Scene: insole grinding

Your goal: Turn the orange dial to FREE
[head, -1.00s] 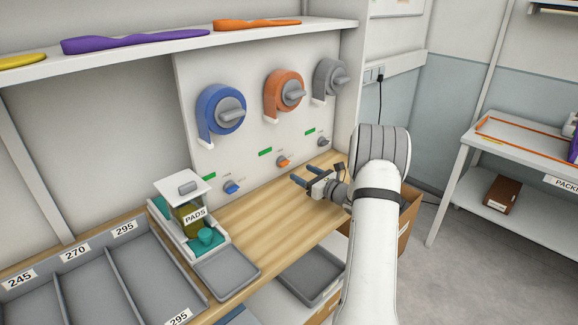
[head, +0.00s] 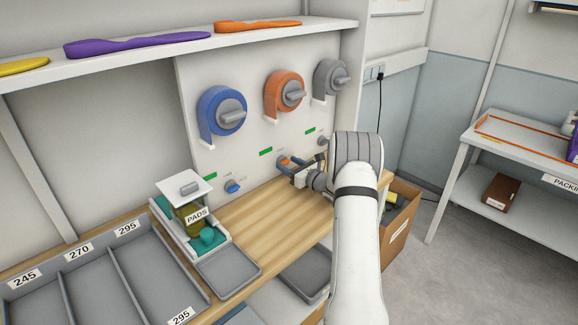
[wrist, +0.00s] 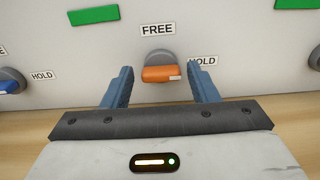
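The orange dial (wrist: 160,73) is on the white panel in the wrist view, with a grey round base behind its orange handle. The handle lies roughly level, and its pale mark is at the right end, on the side of the HOLD label (wrist: 203,61). The FREE label (wrist: 157,29) is above the dial. My gripper (wrist: 163,82) is open, with one blue finger on each side of the dial and gaps between. I cannot tell how far the fingertips are from the panel. In the head view, my gripper (head: 290,168) partly hides the orange dial (head: 283,160).
A blue dial (head: 232,186) is to the left and a grey dial (head: 322,140) to the right. Blue, orange and grey wheels (head: 283,92) hang above. The PADS dispenser (head: 190,215) stands on the left of the wooden bench (head: 255,220), whose middle is clear.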

